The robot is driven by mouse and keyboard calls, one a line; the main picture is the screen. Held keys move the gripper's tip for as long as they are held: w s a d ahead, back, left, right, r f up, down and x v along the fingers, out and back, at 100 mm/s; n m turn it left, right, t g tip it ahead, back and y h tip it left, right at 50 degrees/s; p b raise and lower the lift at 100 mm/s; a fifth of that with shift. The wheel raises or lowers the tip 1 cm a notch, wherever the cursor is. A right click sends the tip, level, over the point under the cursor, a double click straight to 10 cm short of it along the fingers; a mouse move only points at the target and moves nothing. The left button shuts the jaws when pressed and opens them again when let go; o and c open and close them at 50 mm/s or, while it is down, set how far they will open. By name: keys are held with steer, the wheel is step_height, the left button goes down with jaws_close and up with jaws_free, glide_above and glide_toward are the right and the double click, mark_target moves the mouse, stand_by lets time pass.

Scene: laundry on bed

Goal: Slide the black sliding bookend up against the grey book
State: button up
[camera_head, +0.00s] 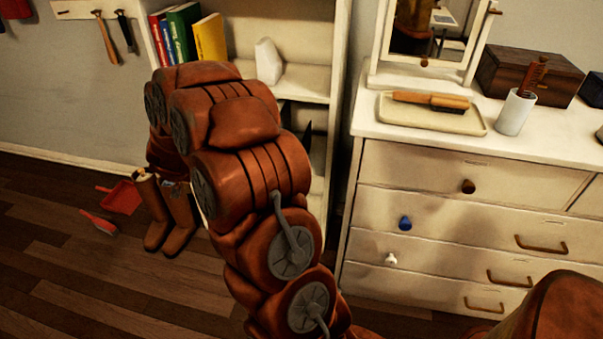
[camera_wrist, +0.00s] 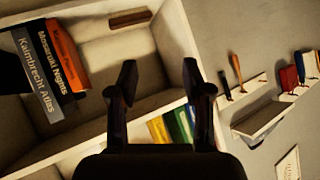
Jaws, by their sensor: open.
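In the wrist view, a grey book (camera_wrist: 38,78) with "Kaimbrecht Atlas" on its spine stands at the left in a shelf compartment. A black shape (camera_wrist: 12,75) lies beside it at the left picture edge, cut off; I cannot tell whether it is the black sliding bookend. My gripper (camera_wrist: 159,75) is open and empty, its two dark fingers apart in front of the shelf, to the right of the books. In the head view my arm hides most of the lower shelf, so the grey book does not show there.
A dark book (camera_wrist: 58,60) and an orange book (camera_wrist: 68,52) stand beside the grey one. A brown block (camera_wrist: 130,18) lies in the same compartment. Several coloured books (camera_head: 185,35) and a white ornament (camera_head: 268,62) stand on a shelf. A white dresser (camera_head: 430,205) stands close at the right.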

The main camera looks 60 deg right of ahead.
steer(key=s+d+f+m+g+h+b, duration=0.2)
steer(key=s+d+f+h+b, duration=0.15)
steer(key=d+f, duration=0.45)
steer(key=m+g+h+b, duration=0.5)
steer(key=g+h+b, duration=0.1)
steer(key=g+h, duration=0.2)
glide_toward(306, 146)
steer(key=s+a+f, duration=0.2)
steer(key=a, duration=0.2)
steer(key=shift+y, duration=0.25)
steer(key=shift+s+d+b, duration=0.15)
steer(key=shift+d+b, duration=0.3)
steer(key=shift+d, duration=1.5)
steer(key=shift+s+d+b, duration=0.1)
steer(key=shift+d+b, duration=0.3)
steer(key=shift+d, duration=1.6)
jaws_close()
